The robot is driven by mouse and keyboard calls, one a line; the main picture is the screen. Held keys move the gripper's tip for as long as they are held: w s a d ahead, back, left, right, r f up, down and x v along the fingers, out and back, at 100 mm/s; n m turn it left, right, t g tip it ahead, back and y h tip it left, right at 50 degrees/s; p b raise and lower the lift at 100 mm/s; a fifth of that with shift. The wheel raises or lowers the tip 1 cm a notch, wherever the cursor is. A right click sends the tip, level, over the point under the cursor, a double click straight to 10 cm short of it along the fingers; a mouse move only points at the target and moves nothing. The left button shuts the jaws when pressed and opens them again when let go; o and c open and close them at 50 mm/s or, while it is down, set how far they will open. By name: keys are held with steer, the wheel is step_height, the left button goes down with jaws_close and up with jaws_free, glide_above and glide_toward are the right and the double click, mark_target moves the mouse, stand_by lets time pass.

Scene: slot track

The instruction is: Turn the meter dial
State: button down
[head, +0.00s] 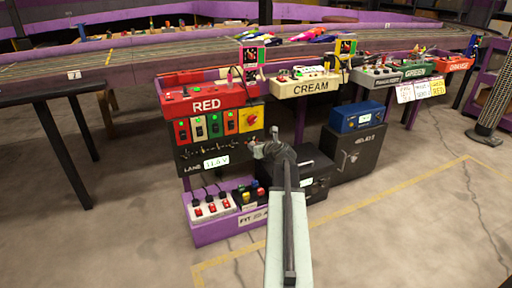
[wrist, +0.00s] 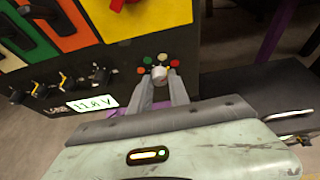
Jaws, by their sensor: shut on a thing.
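The meter dial (wrist: 159,73) is a small pale knob on the black panel, with green, red and yellow dots around it. It shows at the upper middle of the wrist view. My gripper (wrist: 162,80) has its two grey fingers on either side of the knob, shut on it. In the head view my gripper (head: 258,148) is at the right edge of the panel and hides the dial. Which dot the dial points to is too small to tell. A white display (wrist: 92,98) reading about 11.8 V sits left of the dial.
Above are coloured switch plates, with a yellow plate (head: 251,119) bearing a red knob. Small toggles (wrist: 62,82) are left of the dial. A blue box (head: 357,117) on a dark cabinet stands to the right. A purple shelf (head: 215,232) lies below. Floor is clear in front.

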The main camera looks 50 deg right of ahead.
steer(key=shift+w+a+f+n+g+h+b, duration=0.1)
steer(key=shift+a+n+g+h+b, duration=0.1)
steer(key=shift+n+h+b, duration=1.1)
steer(key=shift+a+f+n+g+h+b, duration=0.15)
steer(key=shift+n+h+b, duration=0.5)
steer(key=shift+n, duration=1.25)
steer(key=shift+w+a+f+n+g+h+b, duration=0.1)
steer(key=shift+a+n+h+b, duration=0.1)
steer(key=shift+n+h+b, duration=0.9)
steer(key=shift+n+h+p, duration=0.25)
steer(key=shift+n+p, duration=0.05)
steer(key=shift+n, duration=0.4)
steer(key=c, duration=1.2)
jaws_free()
steer(key=shift+c, duration=0.2)
